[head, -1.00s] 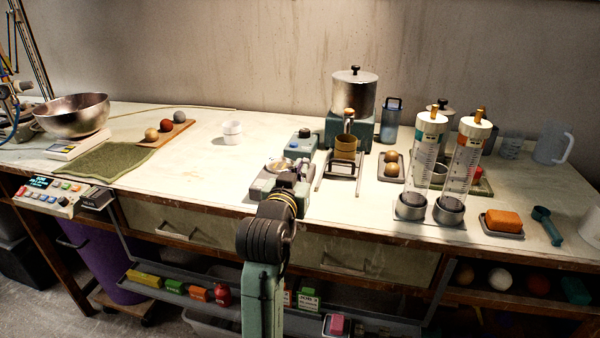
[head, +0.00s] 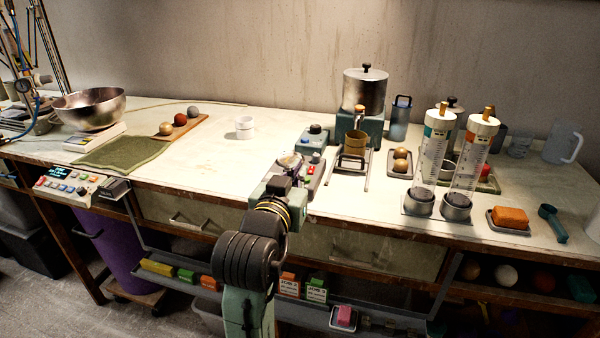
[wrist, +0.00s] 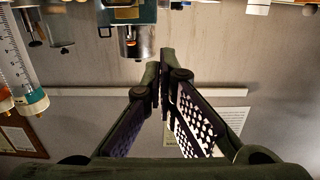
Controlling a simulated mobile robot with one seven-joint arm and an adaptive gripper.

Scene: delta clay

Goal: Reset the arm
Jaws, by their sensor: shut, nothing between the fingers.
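My arm (head: 247,262) rises from the bottom middle of the head view and reaches toward the bench's front edge. Its far end overlaps a grey-green device with a round pan (head: 289,161), and the fingers cannot be made out there. In the wrist view my gripper (wrist: 160,78) shows two dark padded fingers with their tips together. Nothing is between them. The wrist picture is upside down, with the wall ahead of the fingers and bench things along the top edge.
Two clear cylinders (head: 435,150) stand right of the arm. A metal tank (head: 366,91) is behind, with a wooden cup (head: 355,157) on a stand before it. A steel bowl (head: 90,108) and green mat (head: 120,153) lie left. The bench around the white cup (head: 244,127) is clear.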

